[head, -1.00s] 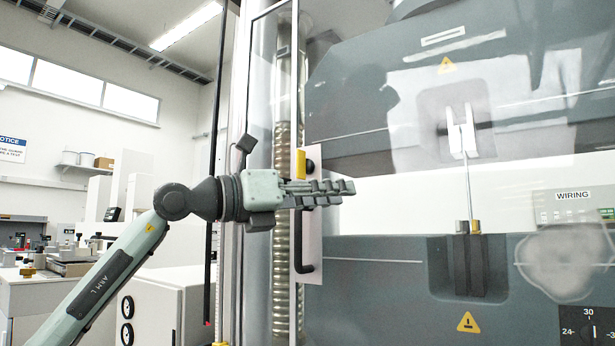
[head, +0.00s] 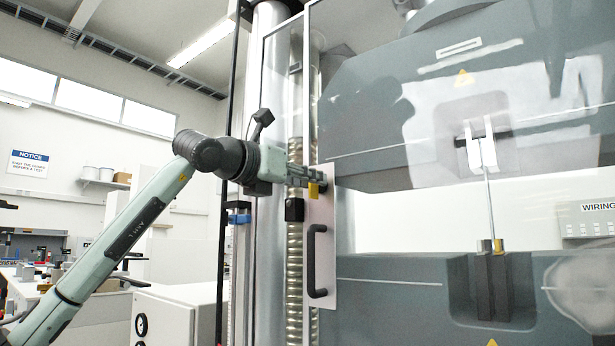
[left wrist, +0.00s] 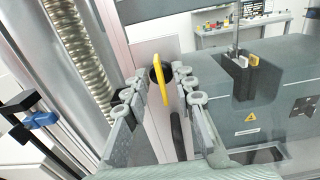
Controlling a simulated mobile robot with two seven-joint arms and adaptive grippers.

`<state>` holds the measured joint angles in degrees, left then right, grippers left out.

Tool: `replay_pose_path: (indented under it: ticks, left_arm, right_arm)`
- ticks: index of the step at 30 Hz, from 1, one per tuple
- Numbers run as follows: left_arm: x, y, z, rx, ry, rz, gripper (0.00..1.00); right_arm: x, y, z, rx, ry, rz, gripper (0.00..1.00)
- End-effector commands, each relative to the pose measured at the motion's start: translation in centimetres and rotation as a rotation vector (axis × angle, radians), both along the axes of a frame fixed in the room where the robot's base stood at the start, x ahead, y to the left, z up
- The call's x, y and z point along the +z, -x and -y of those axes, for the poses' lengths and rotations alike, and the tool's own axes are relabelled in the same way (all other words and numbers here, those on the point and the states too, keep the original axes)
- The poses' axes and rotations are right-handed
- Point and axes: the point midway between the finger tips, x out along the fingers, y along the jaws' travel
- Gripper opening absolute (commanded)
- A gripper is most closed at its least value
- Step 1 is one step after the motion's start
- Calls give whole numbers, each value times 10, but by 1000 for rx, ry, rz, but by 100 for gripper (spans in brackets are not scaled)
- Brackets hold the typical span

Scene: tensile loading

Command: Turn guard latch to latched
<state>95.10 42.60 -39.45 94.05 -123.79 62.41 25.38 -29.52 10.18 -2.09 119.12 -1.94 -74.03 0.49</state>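The guard latch is a yellow lever (head: 313,190) on a dark round pivot, mounted on a pale plate above the black door handle (head: 317,262). In the left wrist view the lever (left wrist: 159,82) stands nearly upright, tilted slightly. My left gripper (head: 318,178) is at the latch in the head view and partly covers it. In the left wrist view its fingers (left wrist: 160,88) are apart, one on each side of the lever, with gaps visible on both sides. Whether they touch it deeper in cannot be told. My right gripper is not in view.
The clear guard door covers the grey testing machine (head: 400,290) on the right. A metal column (head: 270,90) and ribbed screw cover (head: 298,240) stand behind the gripper. A blue clamp-like part (left wrist: 40,120) is left of the gripper. A white cabinet (head: 175,315) stands lower left.

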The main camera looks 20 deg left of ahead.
Motion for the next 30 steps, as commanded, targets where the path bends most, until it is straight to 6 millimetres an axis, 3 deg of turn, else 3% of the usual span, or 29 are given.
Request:
replay_pose_path:
  ticks: [7, 14, 30]
  left_arm:
    - [0, -1, 1, -1, 0, 0, 26]
    - [0, -1, 1, -1, 0, 0, 0]
    - [-2, -1, 1, -1, 56, -19, 0]
  right_arm:
    - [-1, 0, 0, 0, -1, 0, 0]
    - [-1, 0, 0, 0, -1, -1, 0]
    - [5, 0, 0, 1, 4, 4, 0]
